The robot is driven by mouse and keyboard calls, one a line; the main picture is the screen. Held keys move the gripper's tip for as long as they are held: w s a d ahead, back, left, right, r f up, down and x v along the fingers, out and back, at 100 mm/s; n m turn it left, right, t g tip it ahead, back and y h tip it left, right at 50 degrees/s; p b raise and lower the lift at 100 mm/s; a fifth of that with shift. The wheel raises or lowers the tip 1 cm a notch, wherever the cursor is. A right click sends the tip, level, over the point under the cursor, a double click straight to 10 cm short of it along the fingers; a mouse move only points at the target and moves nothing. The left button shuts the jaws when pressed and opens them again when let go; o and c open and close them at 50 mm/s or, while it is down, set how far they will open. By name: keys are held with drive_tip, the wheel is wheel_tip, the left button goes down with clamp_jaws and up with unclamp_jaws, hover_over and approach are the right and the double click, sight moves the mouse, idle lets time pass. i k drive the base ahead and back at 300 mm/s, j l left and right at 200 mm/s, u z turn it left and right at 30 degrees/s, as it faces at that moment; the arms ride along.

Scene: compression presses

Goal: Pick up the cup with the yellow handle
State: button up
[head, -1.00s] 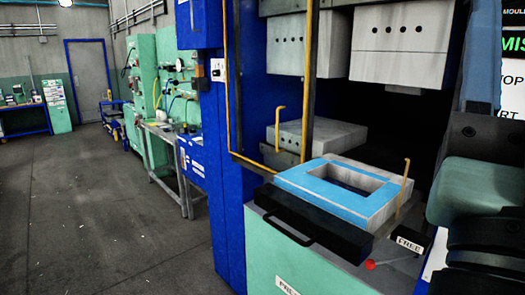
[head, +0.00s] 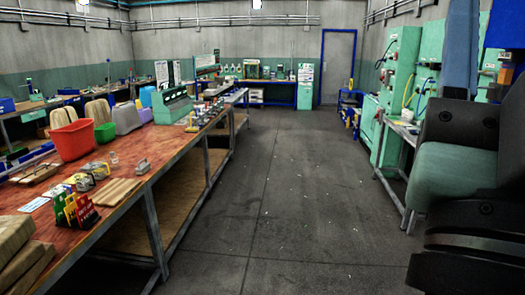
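Several small cup-like items (head: 86,183) with some yellow on them stand on the red-brown bench (head: 135,157) at the left in the head view. They are too small and crowded to tell which one has the yellow handle. Another small item with yellow (head: 191,124) stands farther along the bench, too small to make out. My arm fills the right edge of the view, but my gripper is not in view.
A red bin (head: 72,140), a green bin (head: 105,133) and yellow, green and red stands (head: 76,210) are on the bench. Brown blocks (head: 20,250) lie at its near end. The grey floor (head: 290,200) to the bench's right is clear.

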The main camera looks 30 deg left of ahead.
sight(97, 166)
drive_tip(key=i+j+u, duration=0.1)
drive_tip(key=j+u, duration=0.3)
drive_tip(key=i+j+u, duration=0.1)
drive_tip(key=j+u, duration=0.2)
drive_tip(key=u, duration=0.15)
drive_tip(key=i+j+u, duration=0.2)
drive_tip(key=u, duration=0.2)
drive_tip(key=i+j+u, duration=0.2)
drive_tip(key=u, duration=0.25)
drive_tip(key=i+j, duration=0.3)
drive_tip(key=i+j+u, duration=0.1)
drive_tip(key=i+j, duration=0.2)
drive_tip(key=i, duration=0.15)
